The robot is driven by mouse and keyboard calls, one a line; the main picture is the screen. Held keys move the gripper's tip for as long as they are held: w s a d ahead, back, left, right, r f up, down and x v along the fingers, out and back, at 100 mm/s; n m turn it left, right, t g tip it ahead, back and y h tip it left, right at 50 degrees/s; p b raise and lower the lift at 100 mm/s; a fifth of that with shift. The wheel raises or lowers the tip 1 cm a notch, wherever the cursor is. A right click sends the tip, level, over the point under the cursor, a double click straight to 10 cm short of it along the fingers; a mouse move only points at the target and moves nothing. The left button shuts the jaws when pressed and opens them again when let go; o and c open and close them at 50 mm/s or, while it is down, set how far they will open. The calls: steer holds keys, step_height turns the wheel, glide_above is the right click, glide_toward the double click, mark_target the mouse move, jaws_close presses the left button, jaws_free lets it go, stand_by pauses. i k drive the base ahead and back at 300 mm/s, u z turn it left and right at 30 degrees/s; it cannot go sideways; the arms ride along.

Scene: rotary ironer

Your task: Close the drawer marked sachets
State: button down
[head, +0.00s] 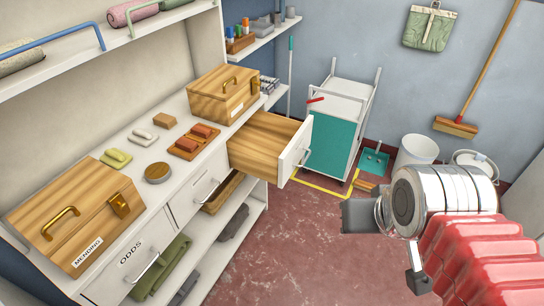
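A drawer with wooden sides (262,138) is pulled well out from the right end of the white counter unit. Its white front (294,152) faces right, and a metal handle (304,158) shows at its edge. I cannot read any mark on this front, so the word sachets is not visible. My gripper (362,215) is at the right, apart from the drawer, with the silver wrist and red sleeve behind it. Nothing shows held in it. The view does not show clearly whether its fingers are apart.
A drawer marked ODDS (130,258) and another white drawer (200,186) are shut. Wooden boxes (224,93) and small items stand on the counter. A white and teal cart (334,135) stands behind the open drawer. Red floor (295,225) is clear between drawer and gripper.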

mark_target(267, 147)
steer(key=u, duration=0.4)
steer(key=i, duration=0.55)
steer(key=u, duration=0.7)
steer(key=i, duration=0.5)
steer(key=u, duration=0.25)
